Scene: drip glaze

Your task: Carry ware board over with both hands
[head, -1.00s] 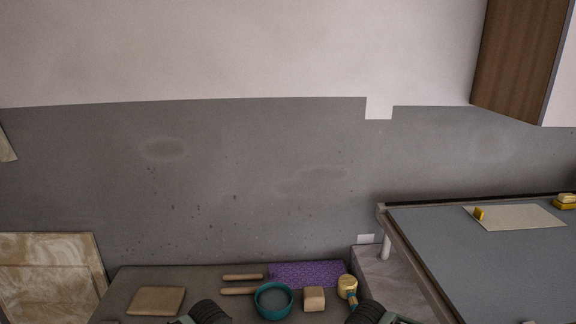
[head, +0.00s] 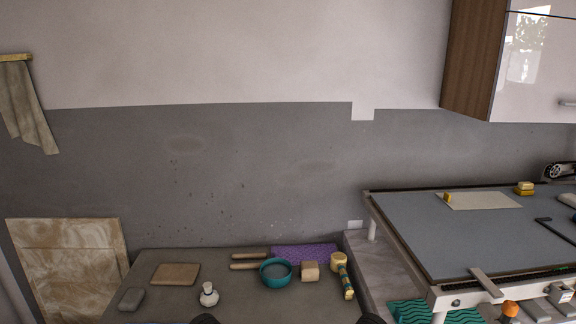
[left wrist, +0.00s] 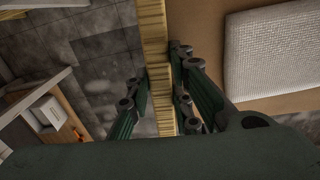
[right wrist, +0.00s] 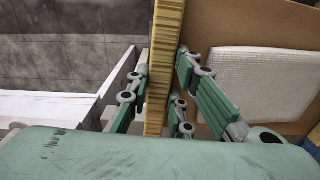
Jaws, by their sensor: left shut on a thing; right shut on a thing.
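The ware board shows in the left wrist view as a narrow, light wooden edge (left wrist: 155,40) between the fingers of my left gripper (left wrist: 160,105). In the right wrist view the same kind of wooden edge (right wrist: 163,60) stands between the fingers of my right gripper (right wrist: 156,105). Both grippers are shut on the board. A brown flat face with a white textured pad (left wrist: 275,50) lies right of the edge; the pad also shows in the right wrist view (right wrist: 265,85). In the head view only dark arm parts show at the bottom edge; the board is out of sight.
A grey-brown table (head: 150,300) holds a teal bowl (head: 276,272), a purple mat (head: 305,254), a wooden block (head: 310,271), a mallet (head: 341,272), a tan slab (head: 175,274) and a white bottle (head: 209,295). A grey-topped bench (head: 450,235) stands right. A marbled panel (head: 65,270) leans left.

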